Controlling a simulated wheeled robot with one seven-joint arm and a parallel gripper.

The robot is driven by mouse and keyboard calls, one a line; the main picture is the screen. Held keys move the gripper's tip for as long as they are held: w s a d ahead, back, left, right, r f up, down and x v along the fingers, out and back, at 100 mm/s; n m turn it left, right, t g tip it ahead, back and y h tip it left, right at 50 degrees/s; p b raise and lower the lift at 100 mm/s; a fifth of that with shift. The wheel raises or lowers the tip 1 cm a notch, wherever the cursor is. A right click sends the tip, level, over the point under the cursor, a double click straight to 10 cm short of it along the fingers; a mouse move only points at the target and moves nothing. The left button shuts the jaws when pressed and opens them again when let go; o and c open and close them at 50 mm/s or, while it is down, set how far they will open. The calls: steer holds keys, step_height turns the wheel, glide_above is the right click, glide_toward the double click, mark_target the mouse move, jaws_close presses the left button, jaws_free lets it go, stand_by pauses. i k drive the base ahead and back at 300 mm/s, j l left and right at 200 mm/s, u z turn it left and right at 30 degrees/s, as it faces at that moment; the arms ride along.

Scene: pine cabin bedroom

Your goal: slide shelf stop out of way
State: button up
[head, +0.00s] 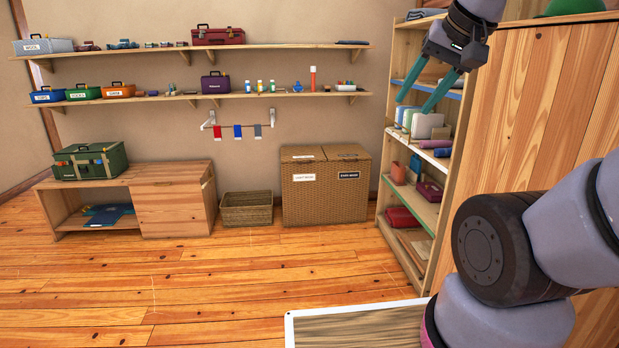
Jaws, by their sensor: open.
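My gripper (413,107) is at the upper right in the head view, its two teal fingers apart and pointing down at the open bookcase. Its fingertips appear at or just above a row of upright, book-like items (404,117) on the white-edged shelf (418,151). A pale upright panel (427,125) stands at the right end of that row and may be the shelf stop; I cannot tell for certain.
A blue-edged shelf (432,90) is above, a green-edged shelf (412,207) below. A wooden cabinet (540,110) stands close on the right. The plank floor (200,285) is clear at left.

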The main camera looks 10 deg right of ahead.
mark_target(431, 72)
steer(key=i, duration=2.1)
steer(key=i+z, duration=0.2)
steer(key=i, duration=0.3)
steer(key=i+j+z, duration=0.15)
steer(key=i, duration=0.3)
steer(key=i+j+z, duration=0.2)
steer(key=i, duration=0.3)
steer(key=i+j+z, duration=0.15)
steer(key=i+j, duration=0.15)
steer(key=i, duration=0.15)
